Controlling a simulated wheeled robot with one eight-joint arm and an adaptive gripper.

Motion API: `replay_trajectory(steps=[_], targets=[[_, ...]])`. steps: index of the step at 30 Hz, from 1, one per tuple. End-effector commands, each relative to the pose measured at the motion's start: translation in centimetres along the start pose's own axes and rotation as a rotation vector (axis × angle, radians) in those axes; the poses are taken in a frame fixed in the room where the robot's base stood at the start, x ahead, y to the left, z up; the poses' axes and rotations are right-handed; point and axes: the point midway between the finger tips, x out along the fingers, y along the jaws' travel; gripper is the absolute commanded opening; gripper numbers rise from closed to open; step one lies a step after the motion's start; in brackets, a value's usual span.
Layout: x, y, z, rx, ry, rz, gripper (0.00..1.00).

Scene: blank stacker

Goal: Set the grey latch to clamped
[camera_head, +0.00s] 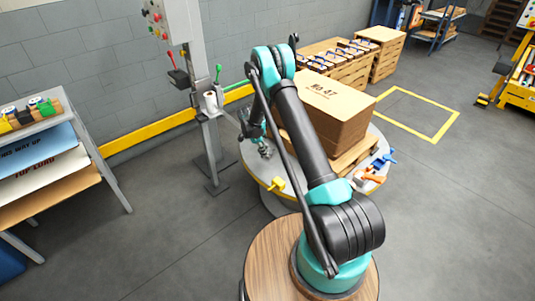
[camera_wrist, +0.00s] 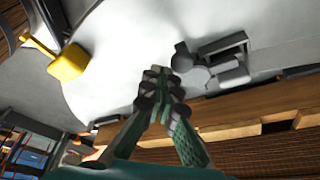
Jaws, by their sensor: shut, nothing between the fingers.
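In the wrist view a grey latch (camera_wrist: 226,65) sits on the pale round table (camera_wrist: 115,50), close to the wooden pallet edge. A rounded grey end of it lies just right of my fingertips. I cannot tell its setting from this view. My gripper (camera_wrist: 160,72) is shut and empty, with its fingertips together just left of the latch; I cannot tell whether they touch it. In the head view my gripper (camera_head: 266,150) is low over the left part of the round table (camera_head: 255,168), left of the big carton. The latch is not clearly distinguishable there.
A carton (camera_head: 325,103) stands on a pallet (camera_head: 356,154) on the round table. A yellow latch (camera_head: 277,184), which also shows in the wrist view (camera_wrist: 68,62), is at the front rim. Blue (camera_head: 382,160) and orange (camera_head: 374,177) ones are at the right. A grey post (camera_head: 206,140) stands left.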

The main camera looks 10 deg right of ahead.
Motion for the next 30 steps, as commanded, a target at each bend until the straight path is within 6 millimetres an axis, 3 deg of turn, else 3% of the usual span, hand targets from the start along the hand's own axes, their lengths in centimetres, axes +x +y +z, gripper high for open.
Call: replay_trajectory(steps=[30], targets=[[-0.4, -0.6, 1.4, -0.007, -0.007, -0.005, 0.00]])
